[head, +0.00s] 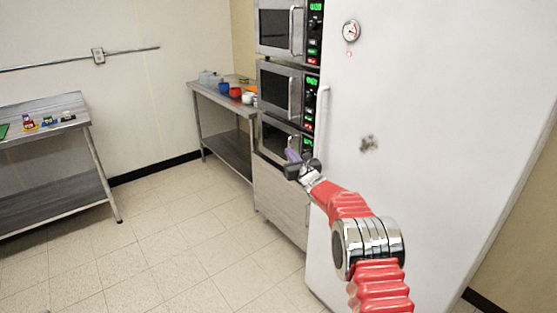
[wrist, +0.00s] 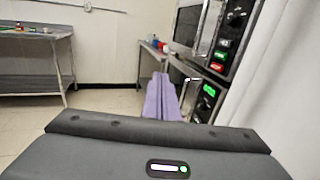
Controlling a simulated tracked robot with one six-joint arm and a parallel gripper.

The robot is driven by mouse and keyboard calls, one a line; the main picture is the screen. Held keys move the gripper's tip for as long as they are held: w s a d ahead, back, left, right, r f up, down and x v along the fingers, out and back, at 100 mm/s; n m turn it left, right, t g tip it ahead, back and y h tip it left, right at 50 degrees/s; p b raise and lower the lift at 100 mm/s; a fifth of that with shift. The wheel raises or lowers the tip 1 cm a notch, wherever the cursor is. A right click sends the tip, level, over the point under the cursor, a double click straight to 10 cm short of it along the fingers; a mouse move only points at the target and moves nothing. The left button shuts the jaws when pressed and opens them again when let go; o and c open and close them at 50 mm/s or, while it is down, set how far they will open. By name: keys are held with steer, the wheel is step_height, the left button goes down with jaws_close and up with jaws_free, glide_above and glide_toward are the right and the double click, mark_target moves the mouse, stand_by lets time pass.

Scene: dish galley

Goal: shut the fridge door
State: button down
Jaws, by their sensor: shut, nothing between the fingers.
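The fridge door (head: 430,130) is a tall white panel filling the right of the head view, with a dark smudge on its face. Its upright handle (head: 322,108) is near its left edge, next to the ovens. No fridge inside and no clear gap show, so I cannot tell how far the door stands open. My gripper (head: 292,155) is shut and empty, in front of the ovens and left of the door's edge. In the wrist view its purple fingers (wrist: 162,97) lie together, with a white surface (wrist: 262,85) close on the right.
A stack of steel ovens (head: 284,88) stands left of the door. A steel table (head: 225,95) with pots and bowls is behind them, and another steel table (head: 45,115) stands far left. The tiled floor (head: 150,245) between is clear.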

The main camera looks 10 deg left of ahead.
steer(key=s+a, duration=0.1)
steer(key=s, duration=0.1)
steer(key=s+a, duration=0.2)
steer(key=shift+s+a, duration=0.2)
steer(key=shift+a, duration=0.1)
